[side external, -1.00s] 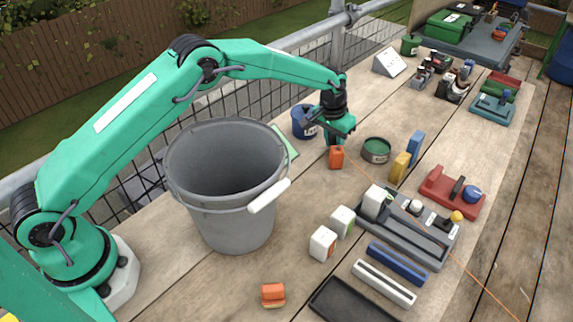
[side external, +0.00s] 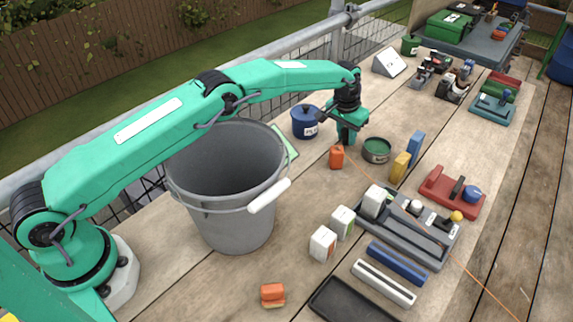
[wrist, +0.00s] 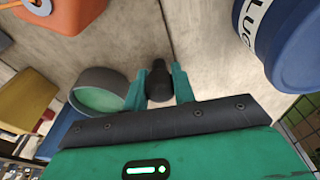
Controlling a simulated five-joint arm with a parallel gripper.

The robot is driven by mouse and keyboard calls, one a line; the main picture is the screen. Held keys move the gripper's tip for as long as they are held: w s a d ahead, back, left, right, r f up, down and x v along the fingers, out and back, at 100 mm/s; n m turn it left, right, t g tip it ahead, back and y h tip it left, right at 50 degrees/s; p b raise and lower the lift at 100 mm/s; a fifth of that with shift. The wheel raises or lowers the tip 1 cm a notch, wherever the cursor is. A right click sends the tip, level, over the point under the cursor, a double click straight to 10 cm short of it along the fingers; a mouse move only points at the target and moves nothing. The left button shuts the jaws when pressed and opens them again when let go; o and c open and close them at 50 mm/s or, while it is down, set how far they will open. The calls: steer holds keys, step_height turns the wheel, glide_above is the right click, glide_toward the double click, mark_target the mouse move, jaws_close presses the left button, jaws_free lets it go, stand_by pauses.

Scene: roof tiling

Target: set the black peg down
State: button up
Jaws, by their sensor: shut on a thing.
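A black peg (wrist: 159,82) shows between the two green fingers of my gripper (wrist: 160,86) in the wrist view, and the fingers are shut on it. In the side external view my gripper (side external: 347,138) points down over the wooden table, behind the orange block and between the blue pot and the green tin. The peg cannot be made out in that view, and I cannot tell whether its lower end touches the table.
The orange block (side external: 337,157), green round tin (side external: 377,150) and blue pot (side external: 305,121) stand close around my gripper. Yellow (side external: 400,167) and blue blocks are to the right. A large grey bucket (side external: 215,217) stands at left. An orange cord crosses the table.

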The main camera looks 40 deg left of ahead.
mark_target(346, 130)
steer(key=shift+w, duration=0.3)
steer(key=o, duration=1)
steer(key=shift+r, duration=0.1)
steer(key=shift+s+r, duration=0.2)
steer(key=shift+r, duration=1.05)
steer(key=shift+s+r, duration=0.25)
steer(key=shift+r, duration=1)
steer(key=shift+s+r, duration=0.2)
steer(key=shift+r, duration=1.05)
